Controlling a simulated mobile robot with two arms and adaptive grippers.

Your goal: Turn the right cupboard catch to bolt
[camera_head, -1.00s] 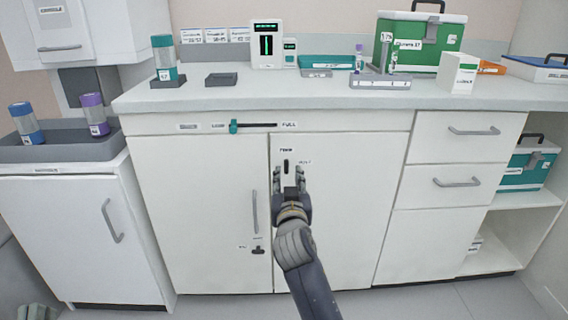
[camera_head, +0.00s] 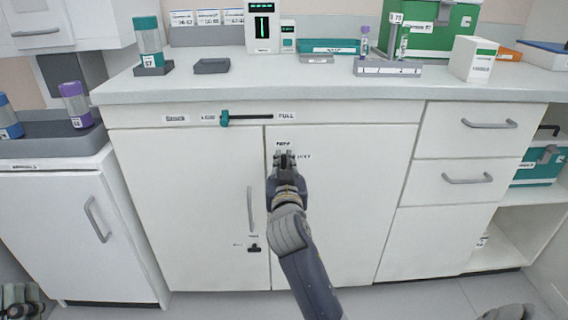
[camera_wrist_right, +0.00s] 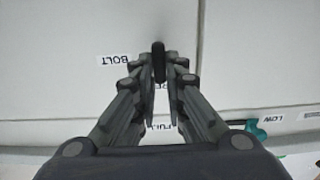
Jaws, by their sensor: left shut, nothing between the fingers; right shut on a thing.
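The right cupboard catch (camera_wrist_right: 159,52) is a small dark bar on the right cupboard door (camera_head: 345,200). In the right wrist view it runs lengthwise between my fingers, in line with the partly hidden FREE label; the BOLT label (camera_wrist_right: 114,60) is off to its side. My right gripper (camera_head: 284,158) is shut on the catch and mostly hides it in the head view. The BOLT label (camera_head: 304,157) shows just right of the fingers there. My left gripper (camera_head: 20,292) is shut and empty, low at the left edge, partly cut off.
The left door has another catch (camera_head: 254,247) low down and a long handle (camera_head: 250,208). A slider with a teal knob (camera_head: 225,118) sits above the doors. Drawers (camera_head: 468,140) stand to the right. The counter (camera_head: 330,88) above holds boxes and instruments.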

